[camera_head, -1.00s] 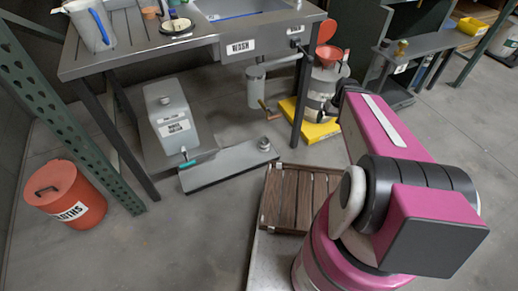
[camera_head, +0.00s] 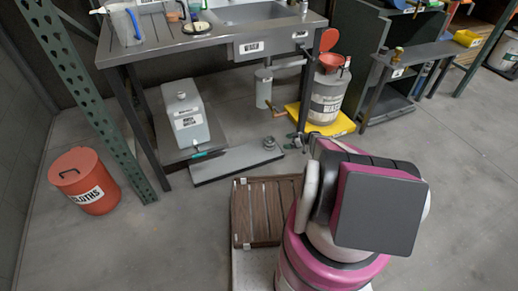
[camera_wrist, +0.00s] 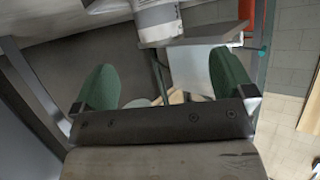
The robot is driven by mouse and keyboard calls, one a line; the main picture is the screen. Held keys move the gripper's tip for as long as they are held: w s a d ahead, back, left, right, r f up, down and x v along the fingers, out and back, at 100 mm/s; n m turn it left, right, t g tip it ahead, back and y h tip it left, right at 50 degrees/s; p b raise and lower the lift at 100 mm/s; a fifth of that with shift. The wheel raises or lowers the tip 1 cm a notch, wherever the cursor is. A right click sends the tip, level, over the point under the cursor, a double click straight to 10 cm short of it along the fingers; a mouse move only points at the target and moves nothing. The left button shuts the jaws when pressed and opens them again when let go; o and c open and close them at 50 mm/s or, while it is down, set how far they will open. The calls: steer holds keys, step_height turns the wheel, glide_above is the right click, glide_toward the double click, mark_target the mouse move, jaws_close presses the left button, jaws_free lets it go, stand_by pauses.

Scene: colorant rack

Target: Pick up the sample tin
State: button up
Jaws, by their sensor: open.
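A small round metal piece (camera_head: 269,143), perhaps the sample tin, stands on the right end of a low grey platform (camera_head: 225,166) under the sink bench. It is too small to be sure. My gripper (camera_head: 299,143) shows partly in the head view, low and just right of that piece, with my arm hiding much of it. In the wrist view my gripper (camera_wrist: 165,85) has its two green fingers spread wide, with nothing held between them. I cannot make out a tin for certain in the wrist view. A pale cylinder (camera_wrist: 157,20) is beyond the fingers.
The sink bench (camera_head: 250,48) stands above, with a leg beside my gripper. A grey container (camera_head: 187,115) stands left. A waste drum (camera_head: 326,98) on a yellow tray (camera_head: 343,125) is right. A slatted wooden panel (camera_head: 268,212) lies near my base. A red bin (camera_head: 85,180) stands far left.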

mark_target(272, 144)
steer(key=x, duration=1.2)
steer(key=shift+w+d+f, duration=0.2)
steer(key=shift+f, duration=0.15)
steer(key=c, duration=1)
steer(key=shift+r, duration=0.25)
